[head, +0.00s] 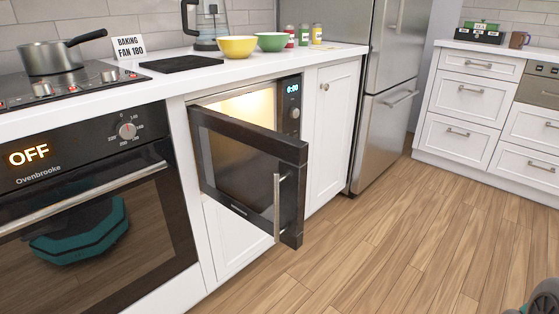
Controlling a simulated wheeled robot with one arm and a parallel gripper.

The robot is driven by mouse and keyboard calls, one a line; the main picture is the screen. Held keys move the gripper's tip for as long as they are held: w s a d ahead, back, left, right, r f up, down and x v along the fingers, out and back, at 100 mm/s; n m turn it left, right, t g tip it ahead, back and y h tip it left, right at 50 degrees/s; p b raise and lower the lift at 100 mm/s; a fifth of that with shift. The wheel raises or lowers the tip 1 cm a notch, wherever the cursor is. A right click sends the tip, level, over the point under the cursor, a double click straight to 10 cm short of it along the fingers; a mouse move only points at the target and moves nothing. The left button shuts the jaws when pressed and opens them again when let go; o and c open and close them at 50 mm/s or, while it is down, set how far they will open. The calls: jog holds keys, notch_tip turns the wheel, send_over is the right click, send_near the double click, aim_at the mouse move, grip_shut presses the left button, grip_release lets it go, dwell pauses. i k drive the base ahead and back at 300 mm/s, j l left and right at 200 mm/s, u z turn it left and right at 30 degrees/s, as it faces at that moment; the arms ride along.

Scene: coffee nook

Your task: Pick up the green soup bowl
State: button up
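The green soup bowl (271,43) stands upright on the white counter (262,62) in the head view, towards the back. A yellow bowl (237,48) stands close beside it on the left. The inside of the green bowl shows only as a thin strip, and I cannot tell whether it holds anything. My gripper is not in view. Only a grey part, which looks like mine, shows at the bottom right corner.
The microwave (293,100) below the bowls is lit, and its door (248,168) stands open into the room. Small jars (303,37) stand right of the green bowl, a blender (209,28) behind left. A pot (47,58) sits on the hob. The wooden floor (400,240) is clear.

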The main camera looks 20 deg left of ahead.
aim_at(268, 42)
jog(key=u, duration=1.55)
jog(key=i+l+z, duration=0.1)
jog(key=z, duration=0.2)
jog(key=i, duration=0.05)
